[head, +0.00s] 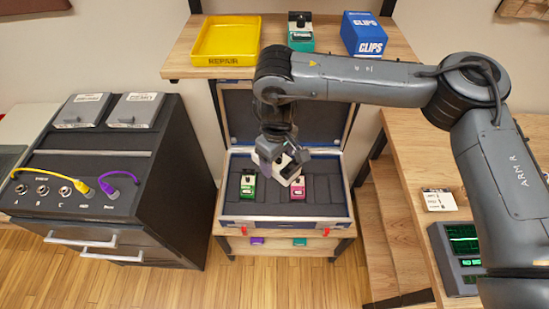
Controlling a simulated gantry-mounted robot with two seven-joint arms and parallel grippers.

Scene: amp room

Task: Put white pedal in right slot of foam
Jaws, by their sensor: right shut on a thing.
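My right gripper (282,163) hangs over the open case and is shut on the white pedal (289,174). The jaws partly hide the pedal. It is above or at the dark foam (326,190); I cannot tell whether it touches. A green pedal (248,184) sits in the left part of the foam. A pink pedal (298,189) sits right of the middle, just below the white pedal in the picture. The foam right of the pink pedal looks bare. The gripper hides part of the foam's back. My left gripper is not in view.
The case (285,221) has its lid raised behind. A shelf above holds a yellow tray (226,41), a teal-and-white pedal (300,32) and a blue CLIPS box (363,35). A dark cabinet (100,150) with cables stands left. A wooden bench (420,170) with a green-lit device (459,252) stands right.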

